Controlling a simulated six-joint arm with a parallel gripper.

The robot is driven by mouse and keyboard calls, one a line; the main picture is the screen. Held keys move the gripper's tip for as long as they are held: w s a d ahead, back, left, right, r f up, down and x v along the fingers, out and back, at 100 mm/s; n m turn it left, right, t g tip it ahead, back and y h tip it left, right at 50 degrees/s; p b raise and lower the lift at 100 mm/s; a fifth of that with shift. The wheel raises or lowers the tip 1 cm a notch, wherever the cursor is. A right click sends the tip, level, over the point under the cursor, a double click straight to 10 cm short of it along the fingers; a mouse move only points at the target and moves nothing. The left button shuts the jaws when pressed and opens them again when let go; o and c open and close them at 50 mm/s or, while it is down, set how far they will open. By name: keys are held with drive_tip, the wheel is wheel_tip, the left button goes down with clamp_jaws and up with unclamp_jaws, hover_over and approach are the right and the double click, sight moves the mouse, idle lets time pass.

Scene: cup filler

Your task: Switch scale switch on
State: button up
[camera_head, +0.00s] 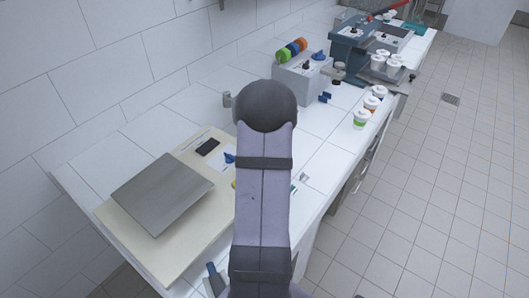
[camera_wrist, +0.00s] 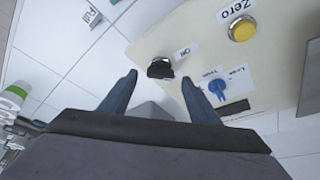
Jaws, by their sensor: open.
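The scale (camera_head: 205,235) is a beige base with a square grey plate (camera_head: 163,193) on the left of the counter in the head view. In the wrist view, its panel (camera_wrist: 190,28) carries a black switch (camera_wrist: 160,68) beside a small label. My gripper (camera_wrist: 159,78) is open, with one blue finger on either side of the switch in the picture. The switch shows just beyond the fingertips; I cannot tell whether they touch it. A blue knob (camera_wrist: 217,87) lies right of the fingers. My arm hides the gripper and switch in the head view.
A yellow button (camera_wrist: 242,30) labelled Zero sits near the switch, and a dark display (camera_wrist: 233,107) lies beyond the blue knob. Several lidded cups (camera_head: 361,118) and a grey machine (camera_head: 300,80) stand further along the white counter. A tiled wall (camera_head: 90,90) runs along the left.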

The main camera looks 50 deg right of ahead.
drive_tip(key=shift+x, duration=0.85)
drive_tip(key=shift+c, duration=0.3)
drive_tip(key=c, duration=1)
